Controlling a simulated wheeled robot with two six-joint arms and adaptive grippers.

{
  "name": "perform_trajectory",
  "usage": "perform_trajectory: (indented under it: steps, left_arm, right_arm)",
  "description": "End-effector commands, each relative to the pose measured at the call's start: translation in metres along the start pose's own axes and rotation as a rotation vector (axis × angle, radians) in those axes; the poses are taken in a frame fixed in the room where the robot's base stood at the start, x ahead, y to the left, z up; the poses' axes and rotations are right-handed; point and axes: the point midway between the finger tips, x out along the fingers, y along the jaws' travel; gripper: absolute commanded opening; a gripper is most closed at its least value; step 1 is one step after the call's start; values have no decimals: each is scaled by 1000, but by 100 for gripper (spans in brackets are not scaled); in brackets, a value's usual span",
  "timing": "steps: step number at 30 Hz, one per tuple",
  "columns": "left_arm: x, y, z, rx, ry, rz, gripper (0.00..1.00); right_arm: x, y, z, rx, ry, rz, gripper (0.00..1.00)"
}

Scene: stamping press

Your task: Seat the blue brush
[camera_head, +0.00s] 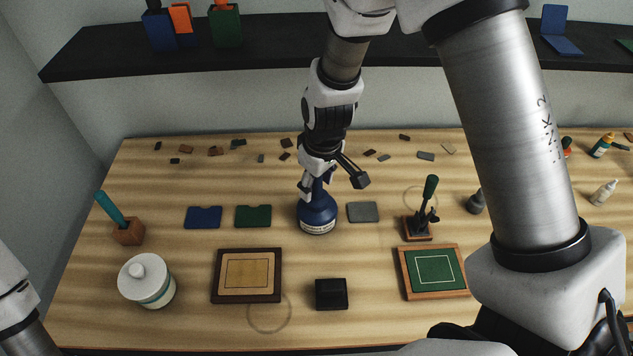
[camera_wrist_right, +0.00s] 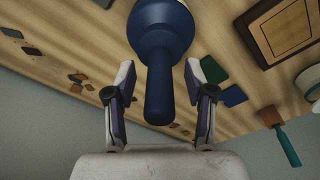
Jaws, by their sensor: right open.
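A dark blue rounded pot (camera_head: 317,216) with a pale label band stands upright on the wooden table, near the middle. In the right wrist view a thick blue handle (camera_wrist_right: 159,95) rises from its blue body (camera_wrist_right: 160,30); I take this handle for the blue brush. My right gripper (camera_head: 332,183) is open above the pot. Its fingers (camera_wrist_right: 160,78) stand on both sides of the handle, with a gap visible on each side. The gripper partly hides the handle in the head view. My left gripper is out of view; only part of the left arm shows.
Blue (camera_head: 203,217) and green (camera_head: 253,216) cards lie left of the pot, a grey pad (camera_head: 362,212) right. In front are a framed board (camera_head: 246,298), a black block (camera_head: 331,293) and a green framed plate (camera_head: 435,292). A teal-handled tool (camera_head: 110,208) leans in a wooden block (camera_head: 128,235).

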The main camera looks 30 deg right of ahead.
Motion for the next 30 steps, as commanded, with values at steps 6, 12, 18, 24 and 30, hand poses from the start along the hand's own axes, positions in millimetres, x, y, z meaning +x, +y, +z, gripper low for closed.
perform_trajectory:
  steps: [6,12,18,24,30]
  left_arm:
    - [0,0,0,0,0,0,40]
    - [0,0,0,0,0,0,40]
    - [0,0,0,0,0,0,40]
    - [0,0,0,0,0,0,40]
    - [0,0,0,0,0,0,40]
  right_arm:
    - [-44,1,-2,-1,7,2,54]
    - [-93,0,-1,-1,5,2,54]
    - [-115,0,0,0,1,1,54]
    - [-116,0,0,0,0,1,54]
    - [-115,0,0,0,0,1,54]
